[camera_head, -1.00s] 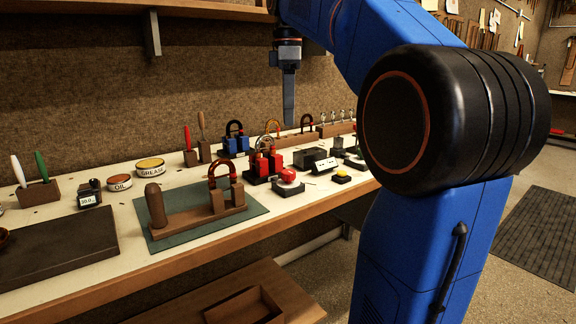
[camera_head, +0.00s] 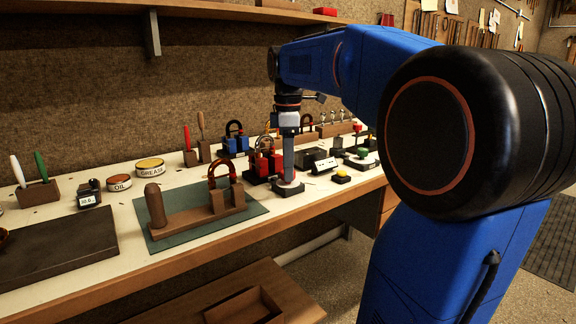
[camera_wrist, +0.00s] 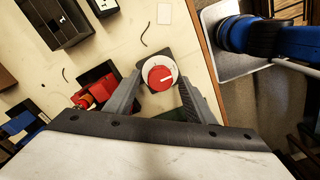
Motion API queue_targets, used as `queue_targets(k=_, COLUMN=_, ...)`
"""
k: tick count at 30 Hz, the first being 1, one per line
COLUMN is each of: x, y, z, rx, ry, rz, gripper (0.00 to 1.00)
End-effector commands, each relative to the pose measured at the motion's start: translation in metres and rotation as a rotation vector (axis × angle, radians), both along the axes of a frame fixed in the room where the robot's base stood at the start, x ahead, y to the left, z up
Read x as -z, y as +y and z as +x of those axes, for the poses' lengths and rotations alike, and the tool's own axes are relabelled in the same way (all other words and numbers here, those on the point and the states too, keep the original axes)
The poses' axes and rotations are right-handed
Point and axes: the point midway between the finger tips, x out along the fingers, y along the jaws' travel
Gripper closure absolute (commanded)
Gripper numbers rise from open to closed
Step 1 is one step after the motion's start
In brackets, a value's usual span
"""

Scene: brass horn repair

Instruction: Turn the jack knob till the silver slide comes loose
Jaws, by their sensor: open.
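The jack knob (camera_wrist: 160,77) shows in the wrist view as a round red dial with a white pointer mark and pale rim, on a dark base. My gripper (camera_wrist: 160,86) is open, one finger on each side of the knob; I cannot tell whether they touch it. In the head view my gripper (camera_head: 287,177) points down over the knob's dark base (camera_head: 289,189) and hides most of the knob. Beside it stands a red block (camera_head: 256,164) with a U-shaped slide (camera_head: 264,143) on top, partly hidden; I cannot tell the slide's colour clearly.
A wooden stand (camera_head: 200,217) with a red-brown bow sits on the green mat (camera_head: 258,208). A yellow button (camera_head: 342,177), a white-faced box (camera_head: 325,165) and a blue block (camera_head: 236,145) are close by. The bench edge is near the knob.

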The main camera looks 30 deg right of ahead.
Motion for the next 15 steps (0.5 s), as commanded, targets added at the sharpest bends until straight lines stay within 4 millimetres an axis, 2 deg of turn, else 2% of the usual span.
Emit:
queue_targets(k=8, x=0.0020, y=0.0001, z=-0.0002, rx=0.000, ry=0.000, rz=0.000, gripper=0.51)
queue_targets(k=9, x=0.0019, y=0.0001, z=-0.0002, rx=0.000, ry=0.000, rz=0.000, gripper=0.53)
queue_targets(k=14, x=0.0018, y=0.0001, z=-0.0001, rx=0.000, ry=0.000, rz=0.000, gripper=0.91)
queue_targets(k=15, x=0.0018, y=0.0001, z=-0.0001, rx=0.000, ry=0.000, rz=0.000, gripper=0.92)
